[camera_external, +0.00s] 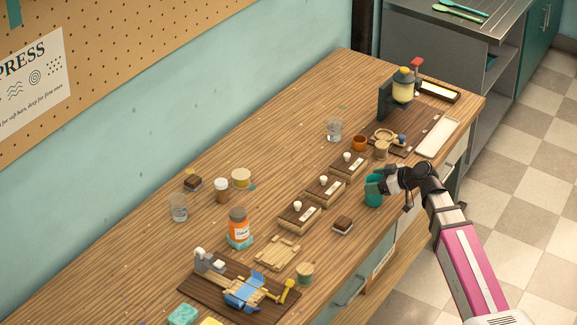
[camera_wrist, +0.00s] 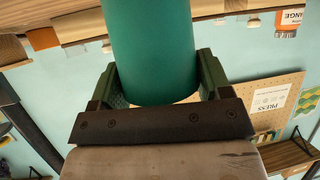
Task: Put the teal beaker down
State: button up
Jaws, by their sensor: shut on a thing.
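The teal beaker (camera_external: 374,191) is in my gripper (camera_external: 381,181), near the front edge of the wooden table, to the right of the row of wooden soap moulds. In the wrist view the beaker (camera_wrist: 150,45) fills the middle, and the fingers of my gripper (camera_wrist: 160,78) press on it from both sides. The gripper is shut on it. The beaker looks about upright in the external view. Its base is cut off in the wrist view, and I cannot tell whether it touches the table.
Wooden moulds (camera_external: 299,217) with white knobs stand left of the beaker. A brown block (camera_external: 343,227) lies nearer the front. An orange cup (camera_external: 359,143), a wooden cup (camera_external: 381,150) and a clear glass (camera_external: 334,130) stand behind. A white tray (camera_external: 437,138) lies to the right.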

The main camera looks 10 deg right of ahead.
jog(key=shift+f, duration=0.15)
jog(key=o, duration=0.9)
jog(key=shift+s+d+r, duration=0.1)
jog(key=shift+d+r, duration=0.05)
jog(key=shift+r, duration=0.1)
jog(key=v, duration=1.1)
jog(key=shift+s+d+r, duration=0.15)
jog(key=shift+d, duration=0.1)
